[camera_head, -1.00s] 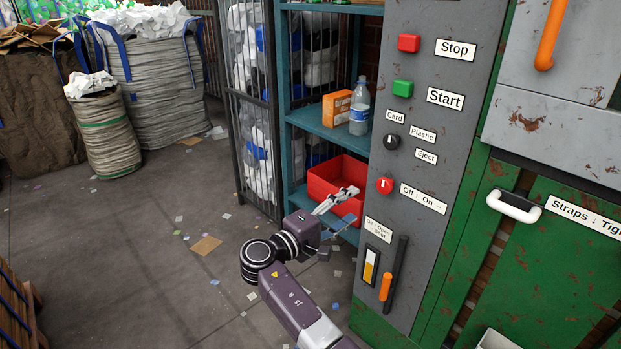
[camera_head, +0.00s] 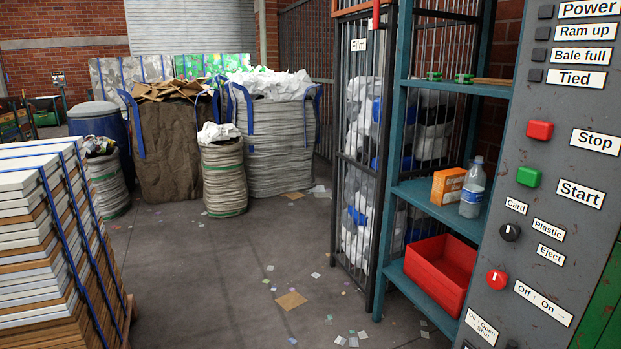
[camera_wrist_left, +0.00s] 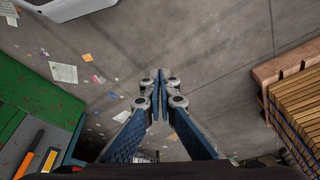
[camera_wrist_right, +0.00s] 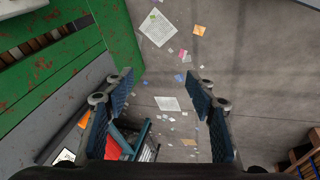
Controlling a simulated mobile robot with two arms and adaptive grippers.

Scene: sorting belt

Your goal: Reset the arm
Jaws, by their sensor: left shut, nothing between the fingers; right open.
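My left gripper (camera_wrist_left: 160,82) shows in the left wrist view with its fingertips together and nothing between them, above the grey floor. My right gripper (camera_wrist_right: 162,82) shows in the right wrist view with its fingers wide apart and empty, also over the floor. Neither gripper nor arm is visible in the head view now. The grey control panel (camera_head: 555,180) stands at the right of the head view, with a green Start button (camera_head: 529,177), a red Stop button (camera_head: 540,130) and a red knob (camera_head: 496,279).
A teal shelf (camera_head: 437,207) holds a red bin (camera_head: 440,272), an orange box (camera_head: 448,185) and a bottle (camera_head: 472,190). A strapped stack of boards (camera_head: 50,240) stands at the left. Large sacks (camera_head: 275,140) stand behind. The littered floor between is open.

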